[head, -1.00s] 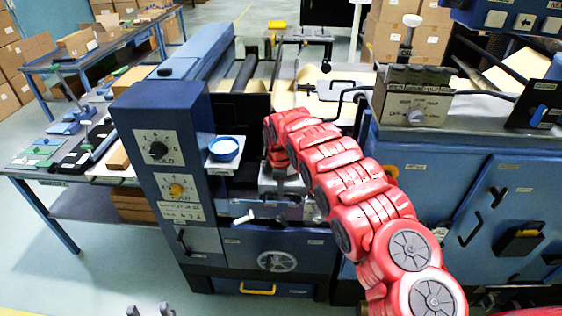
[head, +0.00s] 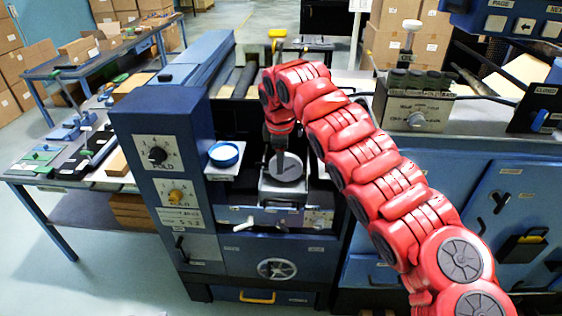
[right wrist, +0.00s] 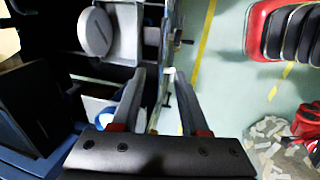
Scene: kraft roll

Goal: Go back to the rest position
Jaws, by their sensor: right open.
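My right arm is red and reaches from the lower right of the head view into the blue machine. Its dark gripper (head: 280,158) hangs pointing down, in front of a round grey disc (head: 287,169) on a small metal platform. In the right wrist view the gripper (right wrist: 161,75) is open, with nothing between its two fingers. The disc also shows there (right wrist: 95,32), up and to the left of the fingertips and apart from them. My left gripper is out of view.
The blue machine cabinet (head: 165,245) with dials stands left of the gripper. A blue round dish (head: 224,154) sits on a shelf beside it. A control box (head: 415,108) stands on the right-hand cabinet. A workbench (head: 60,182) is at the left.

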